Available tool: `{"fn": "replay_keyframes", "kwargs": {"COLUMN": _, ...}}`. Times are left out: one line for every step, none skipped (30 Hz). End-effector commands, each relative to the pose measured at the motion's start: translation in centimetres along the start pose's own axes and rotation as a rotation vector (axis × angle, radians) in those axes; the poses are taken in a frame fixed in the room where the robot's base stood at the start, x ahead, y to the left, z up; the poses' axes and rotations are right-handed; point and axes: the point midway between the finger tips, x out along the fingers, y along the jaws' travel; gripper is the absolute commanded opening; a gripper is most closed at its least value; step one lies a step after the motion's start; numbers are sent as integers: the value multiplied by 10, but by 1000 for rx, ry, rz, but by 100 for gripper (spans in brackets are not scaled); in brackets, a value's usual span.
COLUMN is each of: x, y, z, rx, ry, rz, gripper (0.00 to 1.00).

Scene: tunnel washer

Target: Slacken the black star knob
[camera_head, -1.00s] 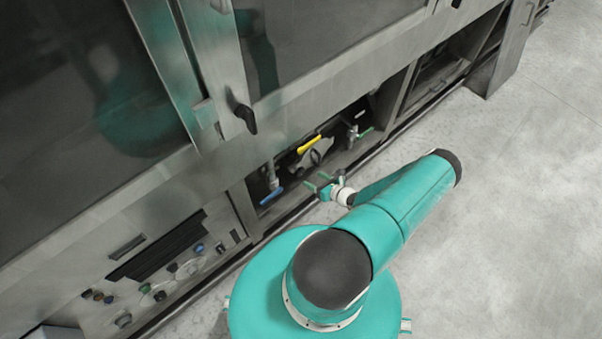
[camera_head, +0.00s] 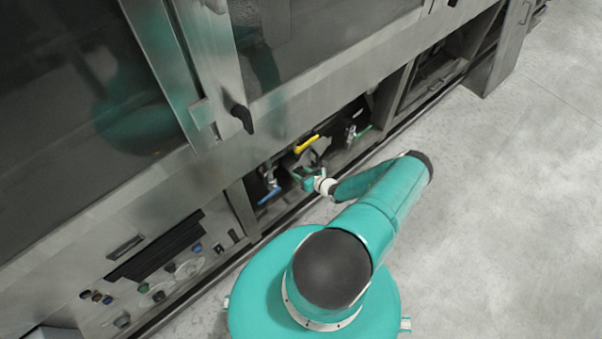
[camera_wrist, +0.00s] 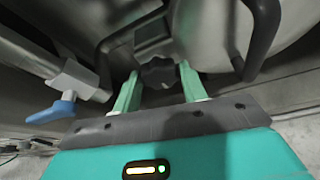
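The black star knob (camera_wrist: 158,73) shows in the wrist view, straight ahead between the tips of my two green fingers. My gripper (camera_wrist: 158,80) is open, with one finger on each side of the knob. I cannot tell whether the fingertips reach past the knob's edge, and no firm contact shows. In the head view my gripper (camera_head: 306,180) is at the low opening in the machine's front. The knob cannot be made out there, with my gripper and the dark recess around it.
A blue-handled valve (camera_wrist: 55,108) on a pale pipe is left of my gripper. Dark curved bars (camera_wrist: 264,35) flank the knob. In the head view, a yellow lever (camera_head: 306,144) is above my gripper and a green lever (camera_head: 362,132) to its right. Floor at right is clear.

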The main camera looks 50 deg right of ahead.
Motion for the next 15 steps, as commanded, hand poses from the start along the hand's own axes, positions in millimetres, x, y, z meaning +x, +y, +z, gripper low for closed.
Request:
{"fn": "replay_keyframes", "kwargs": {"x": 0, "y": 0, "z": 0, "rx": 0, "ry": 0, "rz": 0, "gripper": 20}}
{"fn": "replay_keyframes", "kwargs": {"x": 0, "y": 0, "z": 0, "rx": 0, "ry": 0, "rz": 0, "gripper": 20}}
{"fn": "replay_keyframes", "kwargs": {"x": 0, "y": 0, "z": 0, "rx": 0, "ry": 0, "rz": 0, "gripper": 20}}
{"fn": "replay_keyframes", "kwargs": {"x": 0, "y": 0, "z": 0, "rx": -1, "ry": 0, "rz": -1, "gripper": 20}}
{"fn": "replay_keyframes", "kwargs": {"x": 0, "y": 0, "z": 0, "rx": -2, "ry": 0, "rz": -1, "gripper": 20}}
{"fn": "replay_keyframes", "kwargs": {"x": 0, "y": 0, "z": 0, "rx": -6, "ry": 0, "rz": -2, "gripper": 20}}
{"fn": "replay_keyframes", "kwargs": {"x": 0, "y": 0, "z": 0, "rx": -9, "ry": 0, "rz": -3, "gripper": 20}}
{"fn": "replay_keyframes", "kwargs": {"x": 0, "y": 0, "z": 0, "rx": -12, "ry": 0, "rz": -5, "gripper": 20}}
{"fn": "replay_keyframes", "kwargs": {"x": 0, "y": 0, "z": 0, "rx": -19, "ry": 0, "rz": -8, "gripper": 20}}
{"fn": "replay_keyframes", "kwargs": {"x": 0, "y": 0, "z": 0, "rx": -26, "ry": -1, "rz": -11, "gripper": 20}}
{"fn": "replay_keyframes", "kwargs": {"x": 0, "y": 0, "z": 0, "rx": -33, "ry": -1, "rz": -14, "gripper": 20}}
{"fn": "replay_keyframes", "kwargs": {"x": 0, "y": 0, "z": 0, "rx": -46, "ry": -1, "rz": -20, "gripper": 20}}
{"fn": "replay_keyframes", "kwargs": {"x": 0, "y": 1, "z": 0, "rx": -57, "ry": -1, "rz": -24, "gripper": 20}}
{"fn": "replay_keyframes", "kwargs": {"x": 0, "y": 1, "z": 0, "rx": -69, "ry": -1, "rz": -30, "gripper": 20}}
{"fn": "replay_keyframes", "kwargs": {"x": 0, "y": 1, "z": 0, "rx": -88, "ry": -1, "rz": -37, "gripper": 20}}
